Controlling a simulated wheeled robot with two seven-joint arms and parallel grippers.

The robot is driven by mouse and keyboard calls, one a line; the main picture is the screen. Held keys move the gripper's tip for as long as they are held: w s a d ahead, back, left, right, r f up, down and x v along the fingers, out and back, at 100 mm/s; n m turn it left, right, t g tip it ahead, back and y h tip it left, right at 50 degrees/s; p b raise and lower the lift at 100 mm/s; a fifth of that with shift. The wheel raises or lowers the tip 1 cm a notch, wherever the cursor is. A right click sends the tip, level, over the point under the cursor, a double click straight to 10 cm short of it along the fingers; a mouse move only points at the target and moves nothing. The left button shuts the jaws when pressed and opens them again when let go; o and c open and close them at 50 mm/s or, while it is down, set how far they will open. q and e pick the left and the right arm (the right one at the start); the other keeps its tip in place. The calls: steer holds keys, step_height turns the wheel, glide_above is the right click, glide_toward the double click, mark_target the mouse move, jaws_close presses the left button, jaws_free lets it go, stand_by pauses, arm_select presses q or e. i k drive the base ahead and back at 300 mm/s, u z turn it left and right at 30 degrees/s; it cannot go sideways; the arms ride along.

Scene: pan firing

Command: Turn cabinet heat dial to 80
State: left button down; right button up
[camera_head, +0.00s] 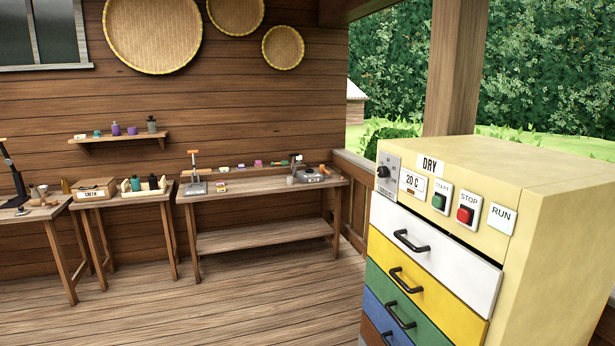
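A cream drying cabinet (555,187) labelled DRY stands at the right. Its heat dial is a dark round knob (382,171) on a grey plate (386,186) at the left end of the top panel. Beside it a display (412,183) reads 20 C. A green START button (438,201), a red STOP button (466,213) and a RUN label (501,217) follow to the right. Neither of my grippers is in view.
Drawers in white (455,268), yellow, green and blue with black handles fill the cabinet front. Wooden workbenches (265,188) with tools line the back wall. The plank floor (240,305) left of the cabinet is clear. A wooden post (456,70) stands behind the cabinet.

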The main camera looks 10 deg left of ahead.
mark_target(382, 172)
steer(key=u, duration=1.15)
steer(key=i, duration=2.1)
steer(key=z, duration=0.65)
